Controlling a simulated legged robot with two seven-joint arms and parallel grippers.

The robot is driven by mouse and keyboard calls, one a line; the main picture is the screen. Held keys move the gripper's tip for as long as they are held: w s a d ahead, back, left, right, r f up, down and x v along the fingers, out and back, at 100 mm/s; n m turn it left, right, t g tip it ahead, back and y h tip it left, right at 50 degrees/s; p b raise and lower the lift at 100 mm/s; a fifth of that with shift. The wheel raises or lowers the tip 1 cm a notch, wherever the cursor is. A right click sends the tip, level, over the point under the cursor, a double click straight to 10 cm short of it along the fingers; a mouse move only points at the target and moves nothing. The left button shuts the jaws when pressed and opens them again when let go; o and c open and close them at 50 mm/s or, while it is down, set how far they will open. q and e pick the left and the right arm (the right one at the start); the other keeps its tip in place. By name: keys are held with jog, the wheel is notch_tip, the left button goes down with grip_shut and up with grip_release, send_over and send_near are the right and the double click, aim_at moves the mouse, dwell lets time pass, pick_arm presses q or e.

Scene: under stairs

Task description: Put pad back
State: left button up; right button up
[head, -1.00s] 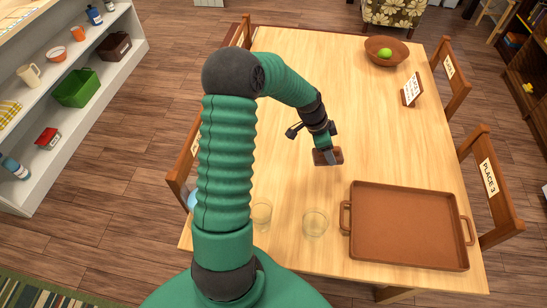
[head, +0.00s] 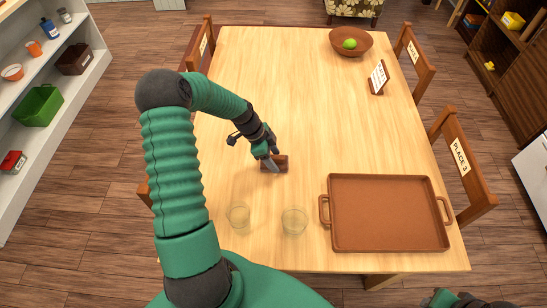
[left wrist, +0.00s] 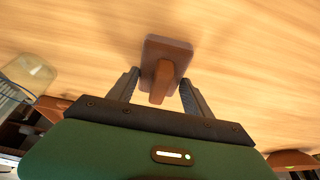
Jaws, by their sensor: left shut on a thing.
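The pad (head: 280,163) is a small brown rectangular block with a raised grip. It is over the middle of the wooden table, behind the two glasses. My left gripper (head: 270,153) reaches down to it from the left and is shut on its grip. In the left wrist view the pad (left wrist: 167,50) lies between and beyond the two fingertips (left wrist: 160,87), with the grip pointing toward the gripper. Whether the pad touches the table is hard to tell. A small part of my right arm shows at the bottom right edge; its jaws are not clear.
Two clear glasses (head: 294,221) (head: 238,216) stand near the front edge of the table (head: 300,90). A brown tray (head: 388,212) with handles is at the front right. A bowl (head: 351,43) with a green fruit and a sign (head: 379,77) stand at the back right.

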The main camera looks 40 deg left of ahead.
pick_arm(q)
jog(key=shift+d, duration=0.15)
jog(key=o, duration=1.3)
jog(key=shift+w+d, duration=0.1)
jog(key=shift+d, duration=0.05)
jog(key=shift+c, duration=0.2)
jog(key=shift+o, duration=0.3)
jog(key=shift+a, duration=0.25)
